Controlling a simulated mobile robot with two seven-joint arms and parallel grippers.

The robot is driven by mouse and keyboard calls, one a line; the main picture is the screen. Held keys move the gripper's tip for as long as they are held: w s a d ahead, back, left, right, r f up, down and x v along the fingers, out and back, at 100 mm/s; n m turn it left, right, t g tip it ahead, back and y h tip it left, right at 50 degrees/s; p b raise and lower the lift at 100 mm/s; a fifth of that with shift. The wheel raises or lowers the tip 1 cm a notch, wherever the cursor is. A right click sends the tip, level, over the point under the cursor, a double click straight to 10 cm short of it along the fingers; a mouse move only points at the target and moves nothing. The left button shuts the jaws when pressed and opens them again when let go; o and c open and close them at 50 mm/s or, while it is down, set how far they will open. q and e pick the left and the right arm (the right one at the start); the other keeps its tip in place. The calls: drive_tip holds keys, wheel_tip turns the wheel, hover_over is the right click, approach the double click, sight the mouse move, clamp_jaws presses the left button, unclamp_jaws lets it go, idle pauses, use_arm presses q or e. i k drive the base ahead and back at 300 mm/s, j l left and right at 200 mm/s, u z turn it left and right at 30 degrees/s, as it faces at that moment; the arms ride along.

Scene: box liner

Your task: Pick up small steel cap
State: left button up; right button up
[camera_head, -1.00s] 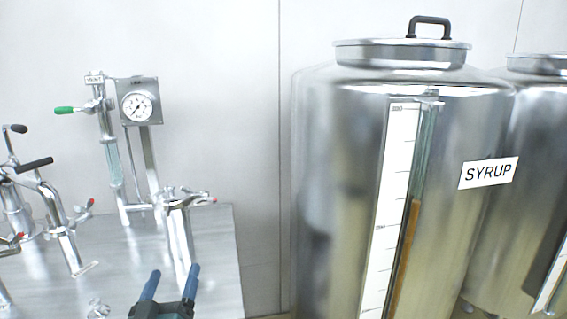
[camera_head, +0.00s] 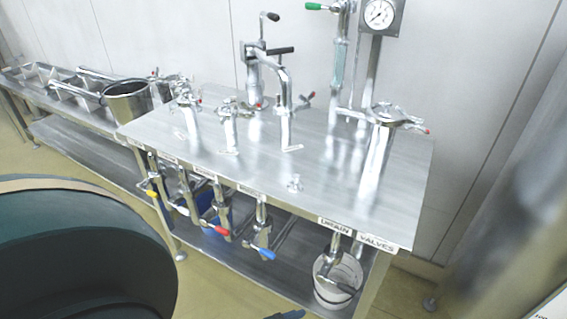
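A small steel cap (camera_head: 295,184) appears to stand on the bare front part of the steel table (camera_head: 345,205). It is a small shiny knobbed piece, too small to make out in detail. My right gripper is not in view.
Steel taps (camera_head: 285,120) and a clamp fitting (camera_head: 385,120) stand behind the cap. A steel pot (camera_head: 127,100) stands left. A large dark rounded shape fills the lower left.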

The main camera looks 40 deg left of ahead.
sight(295, 186)
drive_tip(key=u, duration=1.1)
